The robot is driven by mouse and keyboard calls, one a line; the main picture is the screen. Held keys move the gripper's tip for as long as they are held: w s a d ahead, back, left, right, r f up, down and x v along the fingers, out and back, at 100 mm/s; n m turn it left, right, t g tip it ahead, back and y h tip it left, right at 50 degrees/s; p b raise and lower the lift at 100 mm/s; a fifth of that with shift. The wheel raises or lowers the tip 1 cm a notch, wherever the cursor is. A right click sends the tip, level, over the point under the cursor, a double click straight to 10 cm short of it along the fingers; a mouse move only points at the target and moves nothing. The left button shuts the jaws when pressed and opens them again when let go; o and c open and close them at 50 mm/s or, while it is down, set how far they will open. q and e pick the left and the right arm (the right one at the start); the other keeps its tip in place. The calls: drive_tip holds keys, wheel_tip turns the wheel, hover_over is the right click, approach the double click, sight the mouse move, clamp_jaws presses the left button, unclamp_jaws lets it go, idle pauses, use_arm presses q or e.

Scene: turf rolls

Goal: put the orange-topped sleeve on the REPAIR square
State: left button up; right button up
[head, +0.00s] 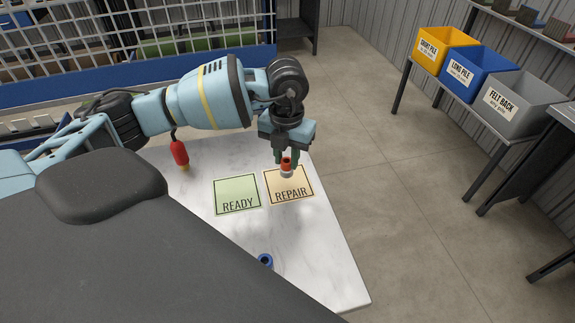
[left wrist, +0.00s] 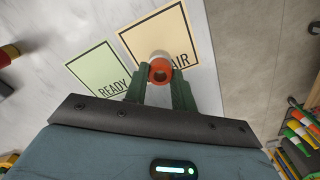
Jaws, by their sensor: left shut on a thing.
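The orange-topped sleeve (head: 286,166) is held upright between the green fingers of my left gripper (head: 287,158). In the head view the sleeve appears over the upper part of the REPAIR square (head: 303,182), a tan card with a dark border. The left wrist view shows the sleeve's orange rim (left wrist: 160,71) between the fingertips, in front of the REPAIR square (left wrist: 150,35). I cannot tell whether the sleeve's base touches the square. My right gripper is not in view.
The green READY square (head: 237,193) lies just left of REPAIR on the white table. A blue-topped sleeve (head: 265,261) stands near the front. A red and yellow item (head: 181,153) is at the left below my arm. Labelled bins (head: 480,73) stand beyond the floor gap.

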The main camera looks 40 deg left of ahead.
sight(288, 160)
use_arm(q)
drive_tip(key=shift+w+f, duration=0.2)
drive_tip(key=shift+f, duration=1.6)
drive_tip(key=shift+d+f, duration=0.1)
drive_tip(key=shift+f, duration=0.05)
drive_tip(key=o, duration=1)
wheel_tip(288, 160, up, 12)
drive_tip(key=shift+r+p, duration=0.2)
drive_tip(key=shift+p, duration=0.1)
